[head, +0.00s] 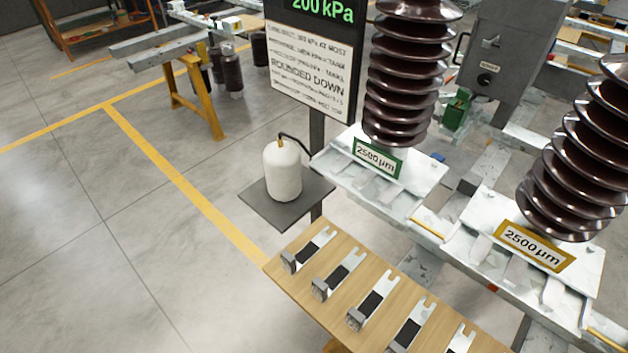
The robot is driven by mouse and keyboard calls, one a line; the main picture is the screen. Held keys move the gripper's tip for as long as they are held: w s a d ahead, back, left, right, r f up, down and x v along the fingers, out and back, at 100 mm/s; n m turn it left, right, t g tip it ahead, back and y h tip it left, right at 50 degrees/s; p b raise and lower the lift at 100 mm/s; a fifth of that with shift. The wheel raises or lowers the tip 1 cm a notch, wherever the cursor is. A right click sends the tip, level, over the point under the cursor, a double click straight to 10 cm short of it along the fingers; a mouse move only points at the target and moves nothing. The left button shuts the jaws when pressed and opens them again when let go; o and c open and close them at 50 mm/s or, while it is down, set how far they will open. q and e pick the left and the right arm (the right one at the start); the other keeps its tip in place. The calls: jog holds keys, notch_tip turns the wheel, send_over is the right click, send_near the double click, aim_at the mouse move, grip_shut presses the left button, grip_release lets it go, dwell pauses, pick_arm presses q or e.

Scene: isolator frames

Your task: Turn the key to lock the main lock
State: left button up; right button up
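A grey metal cabinet (513,55) stands at the upper right, behind the brown ribbed insulators. Its front carries a small handle-like fitting (491,42) and, below it, a dark round fitting (485,80) with a small label (488,69) too small to read. I cannot tell whether either fitting is the main lock, and I cannot make out a key. A green block-shaped part (456,110) sits at the cabinet's lower left. Neither of my grippers shows in the head view.
Ribbed insulators (408,75) (580,150) stand on a pale steel frame (400,200) with "2500 µm" plates. A wooden board (335,310) holds several slotted metal tools. A white cylinder (283,170) stands on a grey shelf below a "200 kPa" sign (312,60). Floor at left is clear.

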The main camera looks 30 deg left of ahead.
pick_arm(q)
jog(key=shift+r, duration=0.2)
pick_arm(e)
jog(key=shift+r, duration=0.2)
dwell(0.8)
pick_arm(q)
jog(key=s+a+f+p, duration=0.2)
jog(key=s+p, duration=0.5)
jog(key=p, duration=0.2)
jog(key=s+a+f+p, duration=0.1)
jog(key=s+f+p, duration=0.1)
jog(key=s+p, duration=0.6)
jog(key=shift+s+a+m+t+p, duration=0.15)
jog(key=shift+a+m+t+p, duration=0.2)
jog(key=shift+p, duration=0.75)
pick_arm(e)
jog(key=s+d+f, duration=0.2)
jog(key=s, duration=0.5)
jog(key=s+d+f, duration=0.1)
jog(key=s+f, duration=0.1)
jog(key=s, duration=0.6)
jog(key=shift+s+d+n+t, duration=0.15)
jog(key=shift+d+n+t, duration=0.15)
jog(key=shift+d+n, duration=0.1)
